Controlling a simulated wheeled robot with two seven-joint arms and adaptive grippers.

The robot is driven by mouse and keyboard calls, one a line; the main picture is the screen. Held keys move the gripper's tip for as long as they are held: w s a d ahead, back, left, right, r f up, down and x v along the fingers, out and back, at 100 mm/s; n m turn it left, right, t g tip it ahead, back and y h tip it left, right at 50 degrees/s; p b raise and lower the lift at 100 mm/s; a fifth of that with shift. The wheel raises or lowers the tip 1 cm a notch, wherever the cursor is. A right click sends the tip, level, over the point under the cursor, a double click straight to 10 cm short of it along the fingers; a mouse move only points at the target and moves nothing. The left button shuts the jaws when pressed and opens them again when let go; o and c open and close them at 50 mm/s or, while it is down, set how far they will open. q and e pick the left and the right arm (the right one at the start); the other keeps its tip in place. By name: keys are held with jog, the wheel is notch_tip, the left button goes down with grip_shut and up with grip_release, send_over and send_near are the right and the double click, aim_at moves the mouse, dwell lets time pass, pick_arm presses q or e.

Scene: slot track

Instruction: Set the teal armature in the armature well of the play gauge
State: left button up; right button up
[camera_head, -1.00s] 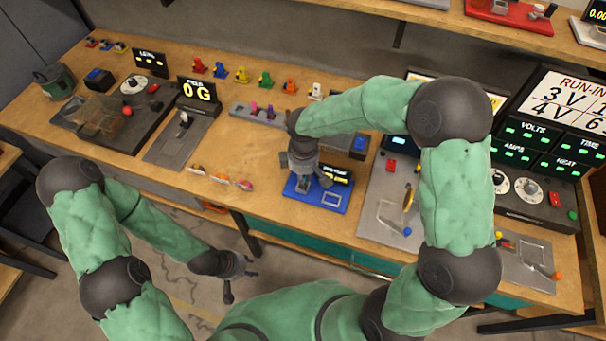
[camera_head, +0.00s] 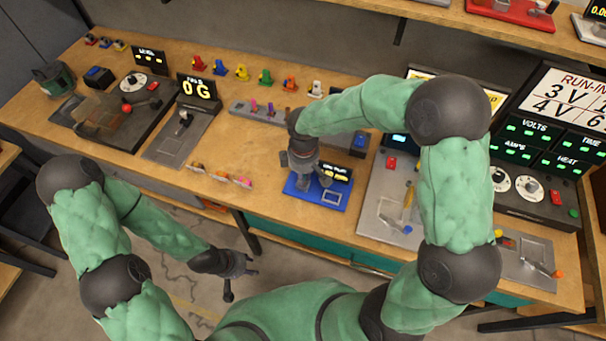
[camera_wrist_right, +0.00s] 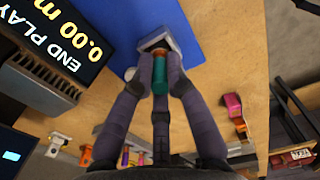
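The play gauge is a blue plate (camera_head: 334,207) on the bench front, with a small black display and a pale square outline. It shows in the right wrist view as a blue surface (camera_wrist_right: 205,18) beside the END PLAY display, reading 0.00. My right gripper (camera_head: 304,185) is low over the plate's left part. In the right wrist view its fingers (camera_wrist_right: 160,72) close on the teal armature (camera_wrist_right: 160,85). A grey metal block (camera_wrist_right: 158,42) is just beyond the fingertips; whether the armature touches it I cannot tell. The well is hidden. My left gripper (camera_head: 246,270) hangs empty, fingers apart, off the bench front.
Several coloured armatures (camera_head: 222,176) lie left of the gauge. A grey rack (camera_head: 257,114) with coloured pieces stands behind. A grey-plated station (camera_head: 378,205) is close on the right. Bare bench (camera_head: 262,170) lies between the gauge and the loose armatures.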

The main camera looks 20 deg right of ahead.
jog(key=o, duration=0.5)
notch_tip(320, 180, up, 12)
dwell(0.5)
